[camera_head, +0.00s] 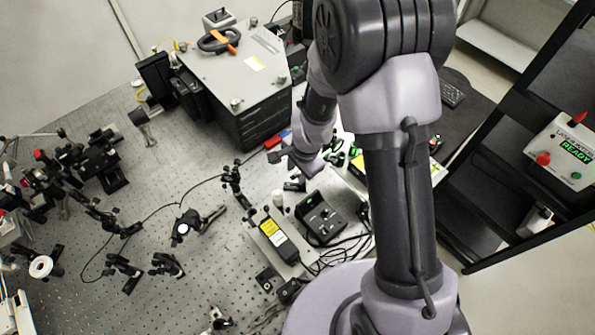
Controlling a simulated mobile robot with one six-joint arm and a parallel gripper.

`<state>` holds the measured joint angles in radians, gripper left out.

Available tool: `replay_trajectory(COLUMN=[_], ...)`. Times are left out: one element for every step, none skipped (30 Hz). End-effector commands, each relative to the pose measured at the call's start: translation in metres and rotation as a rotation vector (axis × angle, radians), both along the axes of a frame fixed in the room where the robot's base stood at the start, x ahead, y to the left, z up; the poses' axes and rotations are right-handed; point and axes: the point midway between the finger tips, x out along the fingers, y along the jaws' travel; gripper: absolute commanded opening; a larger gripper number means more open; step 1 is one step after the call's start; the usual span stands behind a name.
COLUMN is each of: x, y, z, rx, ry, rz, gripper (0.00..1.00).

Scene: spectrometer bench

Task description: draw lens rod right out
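My gripper (287,158) shows small at the end of my arm, above the optical table right of its middle. My own wrist partly hides it, and its fingers are too small and dark to tell open from shut. Small dark optical parts (296,184) lie just below it in the picture; I cannot tell whether it touches them. A black post mount (235,183) stands to its left. Several black rod and lens mounts stand on the perforated table, among them one with a white round face (183,229). I cannot tell which is the right lens rod.
A large grey box (235,75) with an orange-handled tool on top stands behind. A yellow-labelled black module (273,236) and a black control box (320,216) with cables are near my base. A dark rack (490,170) with a READY display box (566,150) stands right.

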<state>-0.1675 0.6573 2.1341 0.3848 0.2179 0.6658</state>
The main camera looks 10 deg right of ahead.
Motion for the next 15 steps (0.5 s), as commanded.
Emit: replay_trajectory(x=[0.0001, 0.0001, 0.0, 0.0, 0.0, 0.0, 0.0, 0.0, -0.0001, -0.0001, -0.0001, -0.0001, -0.0001, -0.0001, -0.0001], y=[0.0001, 0.0, 0.0, 0.0, 0.0, 0.0, 0.0, 0.0, -0.0001, -0.0001, -0.0001, -0.0001, -0.0001, -0.0001, -0.0001], z=[0.0005, 0.0007, 0.0009, 0.0009, 0.0009, 0.001, 0.001, 0.001, 0.001, 0.0011, 0.0011, 0.0011, 0.0011, 0.0011, 0.0011], rx=[0.0, 0.0, 0.0, 0.0, 0.0, 0.0, 0.0, 0.0, 0.0, 0.0, 0.0, 0.0, 0.0, 0.0, 0.0], ry=[0.0, 0.0, 0.0, 0.0, 0.0, 0.0, 0.0, 0.0, 0.0, 0.0, 0.0, 0.0, 0.0, 0.0, 0.0], rz=[0.0, 0.0, 0.0, 0.0, 0.0, 0.0, 0.0, 0.0, 0.0, 0.0, 0.0, 0.0, 0.0, 0.0, 0.0], gripper=[0.33, 0.33, 0.33, 0.33, 0.27, 0.2, 0.14, 0.08, 0.0, 0.0, 0.0, 0.0, 0.0, 0.0, 0.0])
